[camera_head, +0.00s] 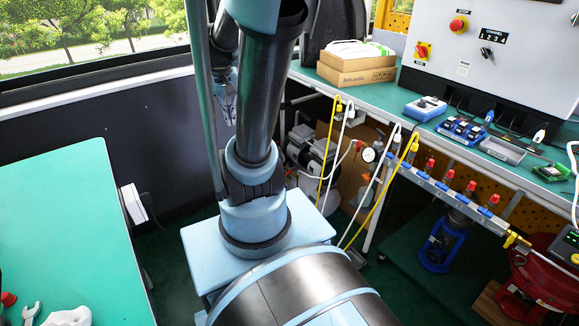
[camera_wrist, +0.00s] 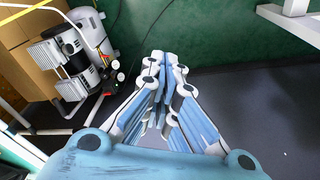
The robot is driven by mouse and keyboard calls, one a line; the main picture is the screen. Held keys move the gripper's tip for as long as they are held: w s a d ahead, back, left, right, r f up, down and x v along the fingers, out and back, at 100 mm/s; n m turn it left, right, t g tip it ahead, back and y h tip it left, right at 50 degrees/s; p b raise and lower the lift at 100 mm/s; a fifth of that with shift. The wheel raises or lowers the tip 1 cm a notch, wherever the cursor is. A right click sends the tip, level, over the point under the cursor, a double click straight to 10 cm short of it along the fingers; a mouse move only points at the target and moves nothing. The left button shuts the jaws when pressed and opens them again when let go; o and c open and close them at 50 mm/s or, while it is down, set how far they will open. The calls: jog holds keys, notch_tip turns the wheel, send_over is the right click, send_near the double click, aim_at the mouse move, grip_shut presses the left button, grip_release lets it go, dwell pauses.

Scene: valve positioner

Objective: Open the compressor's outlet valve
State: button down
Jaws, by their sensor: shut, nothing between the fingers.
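The compressor (camera_head: 308,150) stands on the floor under the right bench, a grey and white machine with a motor. In the wrist view the compressor (camera_wrist: 68,75) is at the upper left, with two light cylinder-like parts and a white tank. Small dark fittings with a red spot (camera_wrist: 113,66) sit at its right side; I cannot tell which is the outlet valve. My gripper (camera_wrist: 167,60) is shut and empty, pointing toward the dark wall and floor, right of the compressor and apart from it.
The right bench (camera_head: 400,122) carries boxes and tools. Its front rail (camera_head: 430,183) holds several red and blue valves. Yellow and white hoses hang beside the compressor, near a round gauge (camera_head: 368,154). A cardboard box (camera_wrist: 22,62) stands behind the compressor. A green table (camera_head: 70,220) is at left.

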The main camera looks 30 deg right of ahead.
jog(key=w+d+f+m+g+h, duration=0.1)
jog(key=w+d+f+m, duration=0.35)
jog(key=w+d, duration=0.55)
jog(key=w+d+f+m+g, duration=0.1)
jog(key=w+d+f+m, duration=0.35)
jog(key=w, duration=1.05)
jog(key=w+d+f+m+g, duration=0.1)
jog(key=w+d+f, duration=0.1)
jog(key=d+f, duration=0.4)
jog(key=w+d+f+m+g, duration=0.1)
jog(key=d+f, duration=0.5)
jog(key=f, duration=0.7)
jog(key=w+d+f+m, duration=0.2)
jog(key=d+f, duration=0.4)
jog(key=f, duration=0.4)
jog(key=shift+w+d+g+h, duration=0.3)
jog(key=shift+d+g, duration=0.1)
send_near(289, 173)
jog(key=w+d+f, duration=0.2)
jog(key=d, duration=0.1)
jog(key=w+d+f, duration=0.1)
jog(key=shift+w+d, duration=0.15)
jog(key=s, duration=0.1)
jog(key=s+f, duration=0.1)
jog(key=shift+s+f, duration=0.65)
jog(key=shift+s, duration=0.2)
jog(key=shift+s, duration=0.1)
